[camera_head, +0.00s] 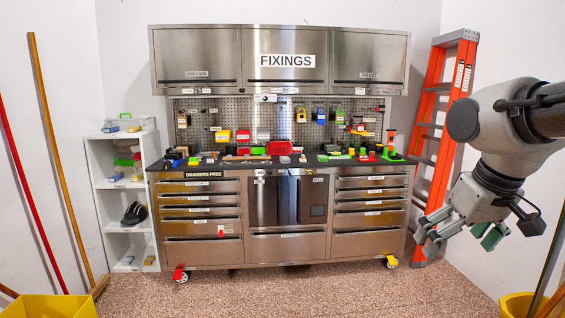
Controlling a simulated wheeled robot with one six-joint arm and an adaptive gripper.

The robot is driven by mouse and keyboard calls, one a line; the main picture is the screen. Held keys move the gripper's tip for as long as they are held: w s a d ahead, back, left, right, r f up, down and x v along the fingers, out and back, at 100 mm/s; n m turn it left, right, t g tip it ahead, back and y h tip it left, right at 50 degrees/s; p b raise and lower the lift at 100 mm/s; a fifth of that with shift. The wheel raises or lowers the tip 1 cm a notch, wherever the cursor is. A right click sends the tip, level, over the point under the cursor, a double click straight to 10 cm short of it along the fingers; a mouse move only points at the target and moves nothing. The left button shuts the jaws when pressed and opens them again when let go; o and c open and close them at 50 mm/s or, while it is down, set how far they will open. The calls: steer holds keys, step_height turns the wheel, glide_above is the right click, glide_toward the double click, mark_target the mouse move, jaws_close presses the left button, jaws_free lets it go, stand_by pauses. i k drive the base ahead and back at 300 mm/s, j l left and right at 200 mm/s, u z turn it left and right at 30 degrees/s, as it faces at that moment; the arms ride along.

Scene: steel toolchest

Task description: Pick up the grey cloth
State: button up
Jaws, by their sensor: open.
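I cannot pick out a grey cloth for certain. A small light-grey patch (284,159) lies on the dark worktop (230,166), near its middle, in front of the red case. A dark grey, bundled item (134,213) lies on a middle shelf of the white unit at left; its kind is unclear. My gripper (458,241) hangs at the right, in front of the orange ladder, open with nothing seen between its fingers. It is well apart from the worktop and the shelves.
The steel toolchest (286,248) stands against the back wall below closed cabinets (284,75). Several small coloured items crowd the worktop. An orange ladder (438,100) leans at right. Poles (56,150) and a yellow bin (48,306) stand at left. The speckled floor (290,295) in front is clear.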

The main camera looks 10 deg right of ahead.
mark_target(282, 159)
steer(key=i, duration=3.95)
steer(key=l+z, duration=0.05)
